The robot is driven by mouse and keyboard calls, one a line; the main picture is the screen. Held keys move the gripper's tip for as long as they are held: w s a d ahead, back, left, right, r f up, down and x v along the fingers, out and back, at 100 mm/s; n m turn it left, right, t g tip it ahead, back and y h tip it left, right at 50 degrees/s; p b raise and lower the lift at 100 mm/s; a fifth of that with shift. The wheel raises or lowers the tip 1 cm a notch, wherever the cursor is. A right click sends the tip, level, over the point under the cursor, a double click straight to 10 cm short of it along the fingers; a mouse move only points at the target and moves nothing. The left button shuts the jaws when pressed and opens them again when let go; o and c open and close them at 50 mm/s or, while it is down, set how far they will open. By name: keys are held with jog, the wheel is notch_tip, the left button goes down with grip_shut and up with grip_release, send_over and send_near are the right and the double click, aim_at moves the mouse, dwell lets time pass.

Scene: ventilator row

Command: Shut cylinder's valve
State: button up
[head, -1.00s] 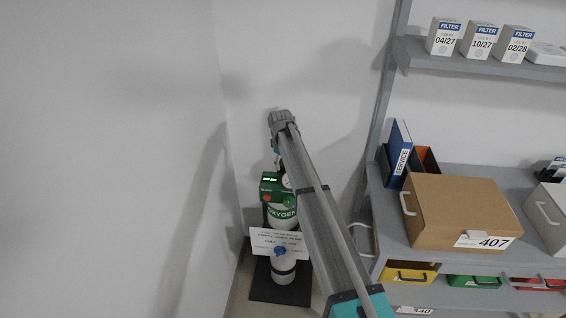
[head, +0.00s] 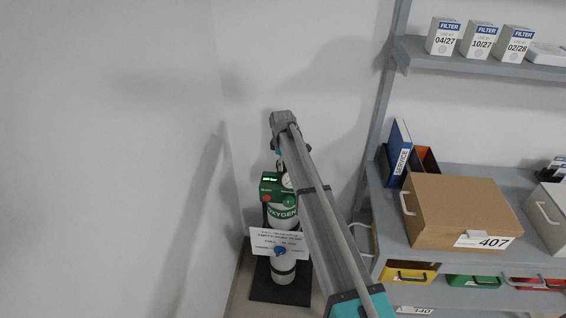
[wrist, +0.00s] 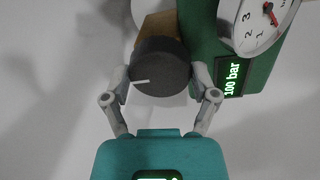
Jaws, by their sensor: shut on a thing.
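The oxygen cylinder (head: 283,268) stands upright in the corner, with a green valve head (head: 270,185) on top. In the wrist view the valve's black round knob (wrist: 160,68) has a white mark pointing left in the picture. My gripper (wrist: 160,80) is shut on this knob, one finger on each side. Beside the knob are a green block with a "100 bar" display (wrist: 232,78) and a round gauge (wrist: 258,18). In the head view my arm hides the knob and most of the gripper.
A sign (head: 278,242) hangs on the cylinder's front. To the right stands a grey shelf (head: 376,215) with a brown box (head: 455,205), a blue binder (head: 397,150) and coloured bins. Walls are close on the left and behind.

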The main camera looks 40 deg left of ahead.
jog(key=o, duration=1)
jog(key=shift+s, duration=0.15)
jog(key=shift+m, duration=0.3)
